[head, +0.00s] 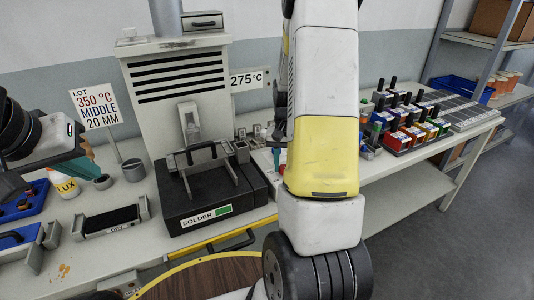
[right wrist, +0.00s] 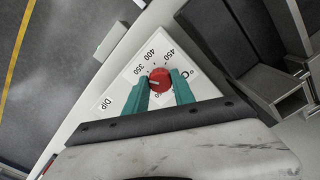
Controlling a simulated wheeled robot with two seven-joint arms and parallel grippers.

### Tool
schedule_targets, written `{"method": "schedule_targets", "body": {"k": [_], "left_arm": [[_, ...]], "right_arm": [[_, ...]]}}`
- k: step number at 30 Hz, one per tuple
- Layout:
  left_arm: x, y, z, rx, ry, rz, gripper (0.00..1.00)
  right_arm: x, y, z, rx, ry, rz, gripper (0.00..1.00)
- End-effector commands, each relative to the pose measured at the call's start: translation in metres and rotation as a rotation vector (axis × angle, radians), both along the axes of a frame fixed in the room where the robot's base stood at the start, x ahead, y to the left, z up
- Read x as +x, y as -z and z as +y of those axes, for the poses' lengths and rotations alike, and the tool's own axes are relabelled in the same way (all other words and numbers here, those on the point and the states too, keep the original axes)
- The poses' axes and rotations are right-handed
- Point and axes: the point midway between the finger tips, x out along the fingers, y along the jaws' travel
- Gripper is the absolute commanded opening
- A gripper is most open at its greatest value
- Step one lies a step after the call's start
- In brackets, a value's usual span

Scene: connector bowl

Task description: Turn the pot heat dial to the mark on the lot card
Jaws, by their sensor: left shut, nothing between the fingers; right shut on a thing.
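The lot card (head: 97,107) stands on the bench at the left and reads 350 °C, MIDDLE, 20 MM. The pot heat dial is a red round knob (right wrist: 159,80) on a white scale plate (right wrist: 128,84) with marks 350, 400 and 450. A pale line on the knob points left in the right wrist view, a little below the 350 label. My right gripper (right wrist: 160,90) is shut on the knob, one green finger on each side. My right arm hides much of it in the head view. My left gripper (head: 88,151) is shut and empty near the card.
The black solder pot (head: 215,207) stands mid-bench under a grey vented hood (head: 185,85). A 275 °C sign (head: 247,80) is beside the hood. A black-topped block (head: 111,219) and blue trays (head: 22,235) lie at the left. Several coloured connector blocks (head: 405,135) stand at the right.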

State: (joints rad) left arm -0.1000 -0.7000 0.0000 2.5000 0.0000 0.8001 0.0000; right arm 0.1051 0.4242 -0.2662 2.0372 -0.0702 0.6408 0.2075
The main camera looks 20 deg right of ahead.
Motion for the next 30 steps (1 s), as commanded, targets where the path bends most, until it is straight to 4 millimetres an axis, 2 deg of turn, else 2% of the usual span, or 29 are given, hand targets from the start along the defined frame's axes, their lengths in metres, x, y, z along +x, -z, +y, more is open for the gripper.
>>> {"method": "schedule_targets", "body": {"k": [7, 8, 10, 11, 22, 30], "left_arm": [[0.000, 0.000, 0.000, 0.000, 0.000, 0.000, 0.00], [0.000, 0.000, 0.000, 0.000, 0.000, 0.000, 0.00], [0.000, 0.000, 0.000, 0.000, 0.000, 0.000, 0.00], [0.000, 0.000, 0.000, 0.000, 0.000, 0.000, 0.00], [0.000, 0.000, 0.000, 0.000, 0.000, 0.000, 0.00], [0.000, 0.000, 0.000, 0.000, 0.000, 0.000, 0.00]], "right_arm": [[0.001, -0.001, 0.000, -0.001, -0.001, -0.004, 0.00], [0.001, -0.001, 0.000, -0.001, -0.001, -0.004, 0.36], [0.001, -0.001, 0.000, -0.001, -0.001, -0.003, 0.50], [0.001, -0.001, 0.000, -0.001, -0.001, -0.003, 0.52], [0.001, -0.006, 0.000, -0.001, -0.001, -0.003, 0.52], [0.002, -0.049, 0.000, -0.001, -0.001, -0.006, 0.52]]}}
